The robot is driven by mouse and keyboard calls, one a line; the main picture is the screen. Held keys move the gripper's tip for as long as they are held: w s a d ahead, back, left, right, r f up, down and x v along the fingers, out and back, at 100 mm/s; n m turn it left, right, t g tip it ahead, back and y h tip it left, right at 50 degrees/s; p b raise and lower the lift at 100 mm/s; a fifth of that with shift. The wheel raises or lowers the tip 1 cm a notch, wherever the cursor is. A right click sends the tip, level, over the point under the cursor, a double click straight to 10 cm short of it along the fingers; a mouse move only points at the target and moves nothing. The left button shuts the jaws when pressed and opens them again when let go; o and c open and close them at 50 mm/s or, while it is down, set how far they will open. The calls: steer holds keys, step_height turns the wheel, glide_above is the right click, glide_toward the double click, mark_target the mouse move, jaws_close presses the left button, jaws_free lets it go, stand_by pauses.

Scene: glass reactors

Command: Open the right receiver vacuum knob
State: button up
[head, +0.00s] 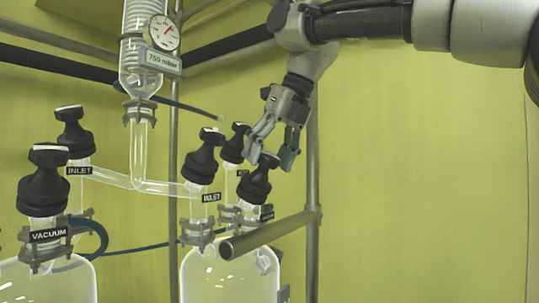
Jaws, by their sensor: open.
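The right receiver (228,277) is a clear glass vessel with several black knobs on top. The front right black knob (256,183) has a dark label (267,212) that is too small and partly hidden to read. Its place matches the left receiver's vacuum knob (43,182), which has a readable VACUUM label. Contact with the knob cannot be told.
An inlet knob (203,157) and a rear knob (236,143) stand close by on the right receiver. A metal rail (268,234) crosses in front of it. A gauge (161,33) hangs on the glass column at upper left. The area at right is free.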

steer(key=shift+r, duration=0.1)
steer(key=v, duration=1.1)
steer(key=shift+r, duration=0.4)
steer(key=shift+d, duration=0.2)
